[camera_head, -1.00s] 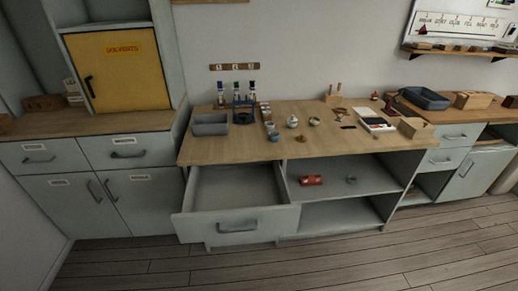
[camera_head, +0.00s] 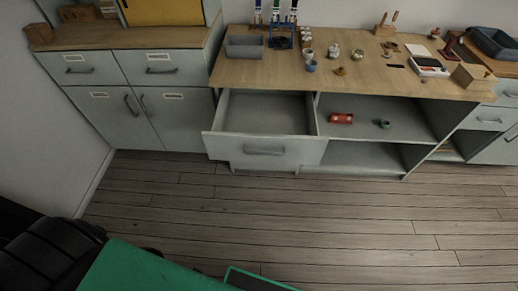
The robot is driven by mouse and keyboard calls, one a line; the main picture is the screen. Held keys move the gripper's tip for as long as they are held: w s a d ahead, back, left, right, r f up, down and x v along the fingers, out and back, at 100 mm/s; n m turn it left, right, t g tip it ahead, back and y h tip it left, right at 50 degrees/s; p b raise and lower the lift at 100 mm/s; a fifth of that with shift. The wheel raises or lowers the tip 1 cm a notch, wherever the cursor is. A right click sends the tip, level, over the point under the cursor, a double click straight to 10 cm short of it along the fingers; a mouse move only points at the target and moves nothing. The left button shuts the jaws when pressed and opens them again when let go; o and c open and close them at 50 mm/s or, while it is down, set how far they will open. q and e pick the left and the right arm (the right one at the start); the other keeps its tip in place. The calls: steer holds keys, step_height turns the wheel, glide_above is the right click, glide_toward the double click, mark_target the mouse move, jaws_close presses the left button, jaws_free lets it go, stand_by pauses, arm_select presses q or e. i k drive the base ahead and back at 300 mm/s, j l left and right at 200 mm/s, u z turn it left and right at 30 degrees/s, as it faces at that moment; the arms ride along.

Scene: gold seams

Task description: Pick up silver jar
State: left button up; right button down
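A small pale, rounded jar (camera_head: 333,50) stands upright on the wooden workbench top (camera_head: 390,75), near its middle. It looks whitish-silver, but it is too small to be sure of its finish. A small pot (camera_head: 357,54) stands just right of it, and a gold-brown piece (camera_head: 340,71) lies in front. A blue cup (camera_head: 311,66) stands to its front left. Neither of my grippers is in view.
A drawer (camera_head: 264,148) below the bench is pulled out. A red object (camera_head: 341,118) and a green cup (camera_head: 384,124) sit on the open shelf. A grey bin (camera_head: 244,47) and bottle rack (camera_head: 280,38) stand at the bench's left. The wooden floor (camera_head: 330,215) ahead is clear.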

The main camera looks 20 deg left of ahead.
mark_target(331, 56)
steer(key=i+l, duration=0.35)
steer(key=i+l+u, duration=0.15)
steer(key=i+l, duration=0.5)
steer(key=l, duration=0.25)
steer(key=i+l+u, duration=0.1)
steer(key=i+l, duration=0.25)
steer(key=l, duration=0.15)
